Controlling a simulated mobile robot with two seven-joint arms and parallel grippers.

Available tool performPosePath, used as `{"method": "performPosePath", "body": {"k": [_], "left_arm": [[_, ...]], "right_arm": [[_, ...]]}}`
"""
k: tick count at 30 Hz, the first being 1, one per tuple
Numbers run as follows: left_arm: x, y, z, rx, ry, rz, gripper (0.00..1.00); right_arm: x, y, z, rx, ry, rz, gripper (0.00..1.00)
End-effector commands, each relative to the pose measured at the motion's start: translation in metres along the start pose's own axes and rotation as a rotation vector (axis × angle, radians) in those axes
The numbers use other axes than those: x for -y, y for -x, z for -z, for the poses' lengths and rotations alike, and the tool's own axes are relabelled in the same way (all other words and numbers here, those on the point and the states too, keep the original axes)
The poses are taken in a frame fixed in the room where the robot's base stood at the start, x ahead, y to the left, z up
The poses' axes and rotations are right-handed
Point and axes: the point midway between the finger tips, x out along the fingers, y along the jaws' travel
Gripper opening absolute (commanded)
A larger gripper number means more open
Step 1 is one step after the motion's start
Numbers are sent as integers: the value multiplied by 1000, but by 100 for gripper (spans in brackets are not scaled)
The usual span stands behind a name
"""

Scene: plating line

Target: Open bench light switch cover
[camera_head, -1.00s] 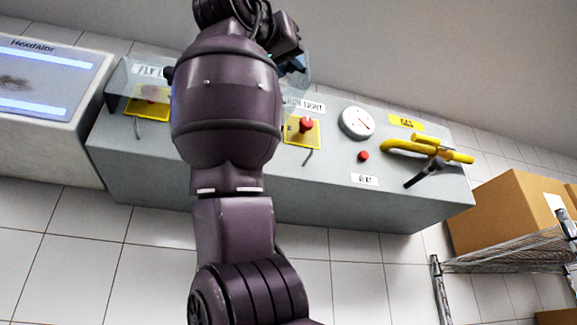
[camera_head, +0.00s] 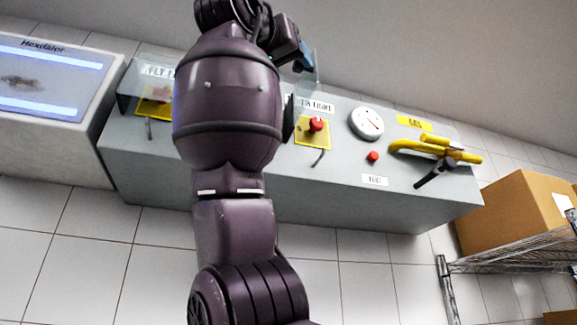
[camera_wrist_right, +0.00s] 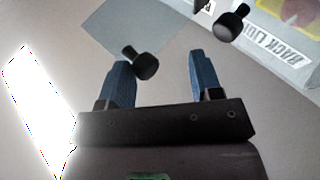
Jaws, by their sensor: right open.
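The light switch (camera_head: 316,125) is a red knob on a yellow plate, under a partly hidden label ending in LIGHT (camera_head: 318,106). Its clear cover (camera_head: 310,84) stands raised above the panel, partly behind my arm. My right gripper (camera_head: 305,62) is at the cover's upper part; its blue fingertips show there. In the right wrist view the gripper (camera_wrist_right: 157,60) is open. A black knob (camera_wrist_right: 146,66) shows between the fingers, close to the left one. I cannot tell whether they touch. A grey pane (camera_wrist_right: 150,35) lies behind it. My left gripper is not in view.
A second clear cover (camera_head: 133,80) stands at left over another red switch. A dial (camera_head: 367,123), a red button (camera_head: 373,156) and a yellow pipe with black lever (camera_head: 436,150) are at right. A cardboard box (camera_head: 510,205) sits on a wire shelf (camera_head: 525,250).

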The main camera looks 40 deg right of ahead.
Motion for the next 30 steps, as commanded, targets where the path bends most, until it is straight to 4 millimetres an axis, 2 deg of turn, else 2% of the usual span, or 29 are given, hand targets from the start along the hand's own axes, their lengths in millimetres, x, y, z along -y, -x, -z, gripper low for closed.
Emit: {"method": "performPosePath", "body": {"k": [10,14,30], "left_arm": [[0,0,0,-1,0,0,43],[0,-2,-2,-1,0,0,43],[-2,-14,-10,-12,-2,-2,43]], "right_arm": [[4,-2,-4,11,6,5,52],[4,5,-4,10,5,6,52],[-2,95,1,1,0,2,52]]}}
